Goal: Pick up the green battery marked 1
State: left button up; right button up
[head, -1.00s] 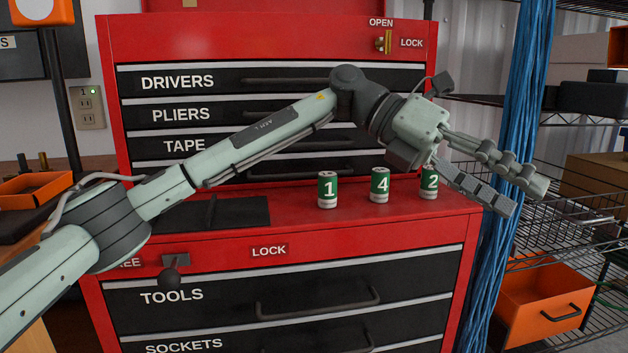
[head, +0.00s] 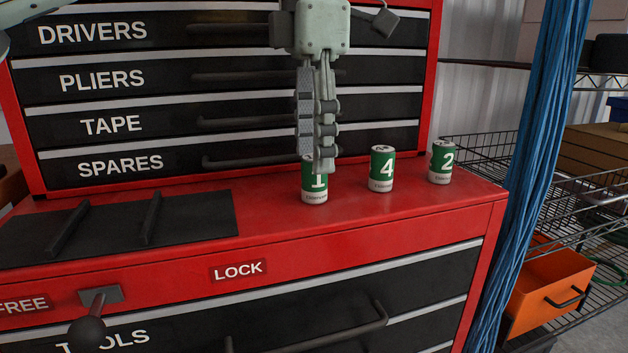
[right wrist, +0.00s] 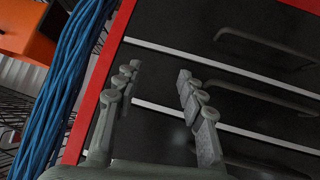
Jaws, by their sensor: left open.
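The green battery marked 1 (head: 315,193) stands upright on the red ledge of the tool chest in the head view. Its upper part is partly hidden behind my left gripper (head: 314,158). The left gripper points down with its fingers at the battery's top, seen nearly edge-on; it is open. I cannot tell whether it touches the battery. Battery 4 (head: 381,170) and battery 2 (head: 441,162) stand upright to the right. My right gripper (right wrist: 158,72) shows in the right wrist view, open and empty, before dark drawer fronts.
A black mat (head: 190,217) with two ridges lies left of the batteries. Drawer handles (head: 255,121) project behind the ledge. A blue cable bundle (head: 530,160) hangs at the right, beside wire shelves and an orange bin (head: 545,295). A lever (head: 90,325) projects at lower left.

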pick_arm(q)
notch_tip(320, 180, down, 2)
jog(key=shift+f, duration=0.2)
grip_shut()
jog(key=shift+r, duration=0.1)
dwell(0.3)
